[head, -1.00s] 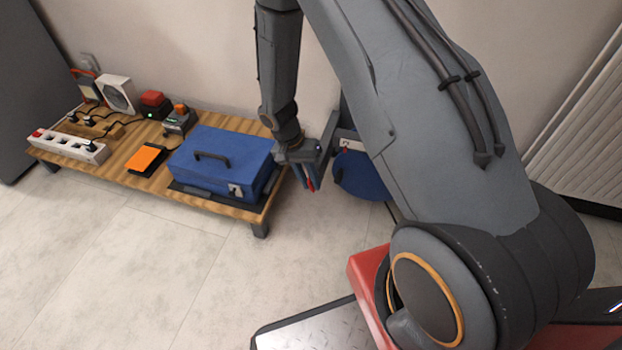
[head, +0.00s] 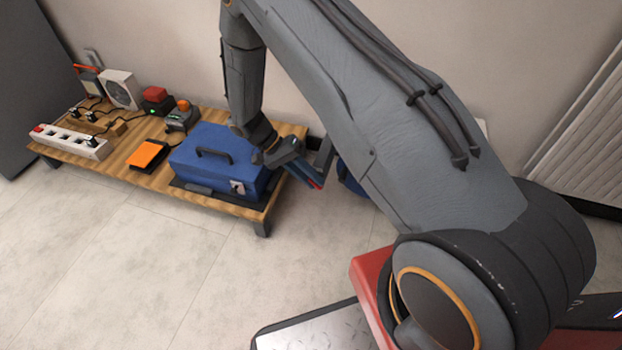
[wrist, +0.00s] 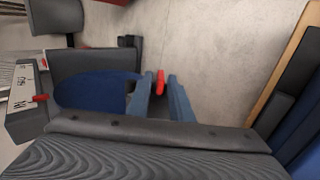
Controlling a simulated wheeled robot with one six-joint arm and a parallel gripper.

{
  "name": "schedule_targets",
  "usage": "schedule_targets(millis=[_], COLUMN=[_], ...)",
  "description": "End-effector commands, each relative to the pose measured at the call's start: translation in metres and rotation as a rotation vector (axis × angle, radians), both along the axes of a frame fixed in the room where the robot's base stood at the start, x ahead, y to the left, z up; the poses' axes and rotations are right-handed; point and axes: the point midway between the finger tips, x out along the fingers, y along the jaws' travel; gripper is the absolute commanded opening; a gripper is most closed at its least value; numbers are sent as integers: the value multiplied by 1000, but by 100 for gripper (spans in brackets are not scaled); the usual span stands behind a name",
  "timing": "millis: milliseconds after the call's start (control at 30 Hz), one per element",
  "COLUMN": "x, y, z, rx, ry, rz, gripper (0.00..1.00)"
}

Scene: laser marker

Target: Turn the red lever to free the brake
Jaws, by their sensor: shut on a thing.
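The red lever (wrist: 160,82) shows as a short red piece between the two blue fingertips of my gripper (wrist: 160,88) in the wrist view. My gripper is shut on it. In the head view my gripper (head: 316,182) is just right of the wooden table, tilted, with a bit of red at its tips. The lever's base and the brake are hidden behind the fingers and my arm. A dark housing (wrist: 25,118) with a white label and a small red part stands at the left of the wrist view, beside a blue rounded part (wrist: 88,92).
A low wooden table (head: 130,181) holds a blue case (head: 215,165) close to my gripper. A power strip (head: 70,142), an orange-topped pedal (head: 148,155) and a red button box (head: 155,98) stand farther left. The floor in front is clear.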

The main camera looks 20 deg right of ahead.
Motion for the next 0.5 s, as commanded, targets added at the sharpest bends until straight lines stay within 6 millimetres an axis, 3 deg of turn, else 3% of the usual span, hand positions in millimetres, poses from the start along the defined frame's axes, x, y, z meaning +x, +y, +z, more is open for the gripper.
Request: schedule_targets(millis=[267,300,333,500], x=[1,1,1,0], y=[1,1,1,1], z=[0,0,0,0], rx=[2,2,2,2], ry=[-2,-2,-2,-1], rz=[1,1,1,0], gripper=[0,24,28,28])
